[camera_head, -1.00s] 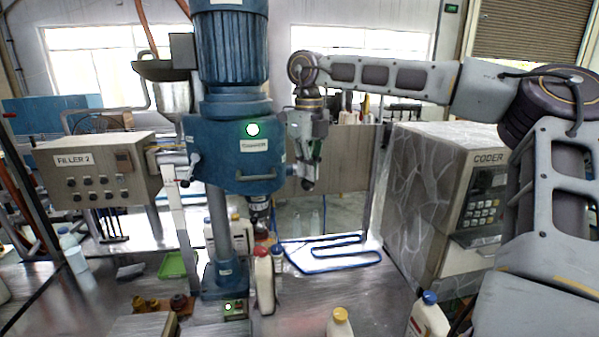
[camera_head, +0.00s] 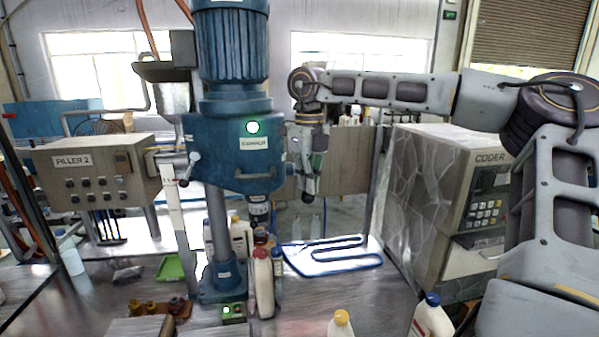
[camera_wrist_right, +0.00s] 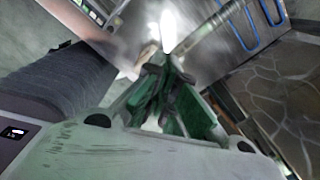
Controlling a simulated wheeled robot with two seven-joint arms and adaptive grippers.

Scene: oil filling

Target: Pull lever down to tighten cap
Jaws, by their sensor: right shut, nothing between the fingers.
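The blue capper (camera_head: 232,165) stands left of centre in the head view. On its left side is a thin lever (camera_head: 189,170) with a pale knob above and a dark knob below. Its dark spindle (camera_head: 259,213) points down over a group of bottles; I cannot tell whether it touches a cap. My right gripper (camera_head: 308,197) is shut and empty, pointing down just right of the capper's housing. Whether it touches the machine is unclear. In the right wrist view the green-and-dark fingers (camera_wrist_right: 163,98) are together, below a blurred grey rod (camera_wrist_right: 215,38). My left gripper is not in view.
Bottles with red (camera_head: 262,283) and blue caps stand by the capper's base. The filler control box (camera_head: 98,172) is at left and the coder (camera_head: 445,205) at right. A blue-edged tray (camera_head: 333,255) lies between. More bottles (camera_head: 340,326) stand at the front edge.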

